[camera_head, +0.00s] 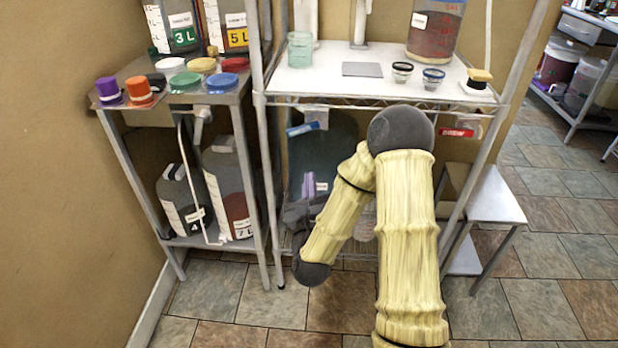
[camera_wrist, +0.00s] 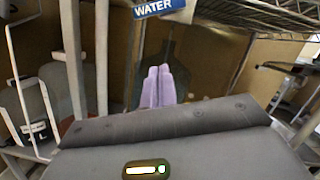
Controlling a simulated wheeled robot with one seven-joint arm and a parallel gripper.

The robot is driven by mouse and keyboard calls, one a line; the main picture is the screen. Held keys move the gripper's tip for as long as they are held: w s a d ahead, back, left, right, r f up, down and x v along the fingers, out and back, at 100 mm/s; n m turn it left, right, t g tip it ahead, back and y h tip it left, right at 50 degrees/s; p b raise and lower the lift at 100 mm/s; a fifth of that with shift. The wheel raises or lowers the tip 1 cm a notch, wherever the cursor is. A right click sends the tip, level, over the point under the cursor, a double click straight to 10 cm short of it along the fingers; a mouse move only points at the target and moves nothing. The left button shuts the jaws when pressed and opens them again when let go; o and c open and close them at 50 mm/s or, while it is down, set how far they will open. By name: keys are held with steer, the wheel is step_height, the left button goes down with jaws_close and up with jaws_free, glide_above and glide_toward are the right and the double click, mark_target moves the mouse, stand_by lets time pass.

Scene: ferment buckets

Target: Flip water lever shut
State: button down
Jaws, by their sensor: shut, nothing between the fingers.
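The blue water sign (camera_head: 302,128) hangs under the front edge of the white-topped rack. In the wrist view the sign (camera_wrist: 159,7), reading "WATER", is cut by the top edge. A pale fitting (camera_head: 318,115) sits beside the sign in the head view; I cannot make out a lever on it. My gripper (camera_head: 308,187) is below the sign, in front of the rack's lower space. In the wrist view its two lilac fingers (camera_wrist: 158,88) are together, point up toward the sign and hold nothing. They appear apart from the sign.
A red sign (camera_head: 457,132) hangs at the rack's right. The rack top (camera_head: 330,82) holds a green cup (camera_head: 300,49) and small jars. The left stand holds colored lids and large jugs (camera_head: 228,190). A grey step stool (camera_head: 495,200) stands at right.

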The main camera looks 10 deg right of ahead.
mark_target(304, 127)
steer(key=w+r, duration=0.5)
steer(key=w, duration=0.3)
steer(key=shift+w+r, duration=0.15)
steer(key=shift+r, duration=0.1)
